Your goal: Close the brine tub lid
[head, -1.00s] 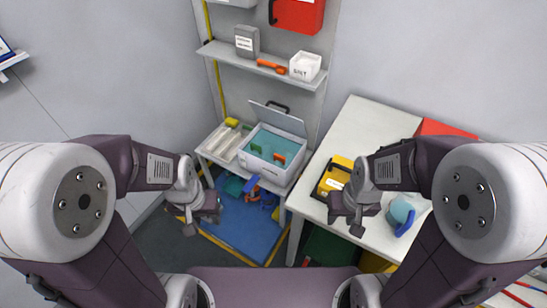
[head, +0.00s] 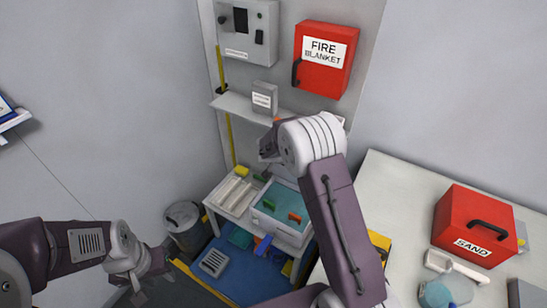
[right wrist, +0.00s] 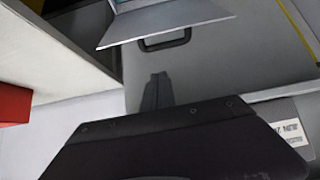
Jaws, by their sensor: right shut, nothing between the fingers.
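The brine tub (head: 283,230) is a white box with teal inside, on the low bench, with green and orange clips at its rim. Its lid is up at the back; in the head view my right arm covers much of that area. In the right wrist view the pale lid (right wrist: 165,24) juts in at the top, with a dark handle (right wrist: 166,42) beside it. My right gripper (head: 268,147) is above and behind the tub; its fingers (right wrist: 157,90) are shut and empty, apart from the lid. My left gripper (head: 148,286) is open and empty, low at the left.
A shelf (head: 235,106) with a grey box (head: 264,97) is close to my right gripper. A red fire blanket box (head: 324,58) hangs above. A red sand box (head: 474,225) stands on the white table (head: 400,190). A grey bin (head: 184,222) stands left of the bench.

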